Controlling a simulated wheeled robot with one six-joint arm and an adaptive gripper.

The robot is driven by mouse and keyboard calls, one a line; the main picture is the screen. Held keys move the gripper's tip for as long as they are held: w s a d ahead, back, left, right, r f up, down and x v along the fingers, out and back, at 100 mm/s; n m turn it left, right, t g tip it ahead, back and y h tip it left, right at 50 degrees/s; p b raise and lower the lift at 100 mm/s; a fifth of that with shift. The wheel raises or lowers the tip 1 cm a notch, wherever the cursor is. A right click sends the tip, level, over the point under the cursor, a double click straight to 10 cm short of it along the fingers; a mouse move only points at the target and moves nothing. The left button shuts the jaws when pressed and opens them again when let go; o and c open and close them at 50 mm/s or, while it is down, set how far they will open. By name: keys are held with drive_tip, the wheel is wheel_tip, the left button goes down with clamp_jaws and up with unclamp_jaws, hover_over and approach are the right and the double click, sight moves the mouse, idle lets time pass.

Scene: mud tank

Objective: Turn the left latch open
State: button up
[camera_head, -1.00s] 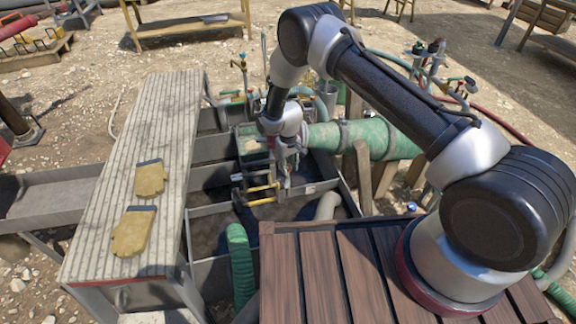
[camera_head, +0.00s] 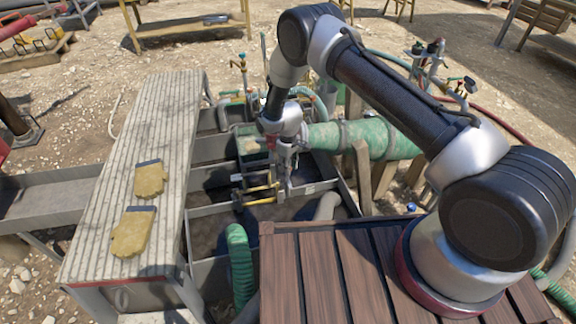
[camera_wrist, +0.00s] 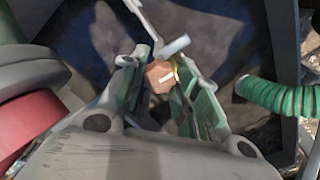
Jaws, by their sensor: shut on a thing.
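My gripper (camera_wrist: 163,88) is shut in the wrist view, its two green-padded fingers on either side of an orange-brown latch piece (camera_wrist: 159,77). A pale bar (camera_wrist: 173,47) stands just beyond it, close to the fingertips. I take this piece as the left latch, but its full shape is hidden between the fingers. In the head view my gripper (camera_head: 284,168) points down into the mud tank (camera_head: 192,215). It is beside a yellow handle bar (camera_head: 260,193) with dark ends. The latch cannot be made out clearly there.
A ridged metal walkway (camera_head: 120,205) with two yellow gloves (camera_head: 149,178) lies left of the tank. A green pipe (camera_head: 365,139) enters from the right. A green ribbed hose (camera_head: 239,262) stands near the front, also in the wrist view (camera_wrist: 275,96). Wooden planks (camera_head: 320,265) lie in front.

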drive_tip(key=o, duration=1)
drive_tip(key=shift+r, duration=0.1)
wheel_tip(320, 180, up, 12)
drive_tip(key=shift+f, duration=0.1)
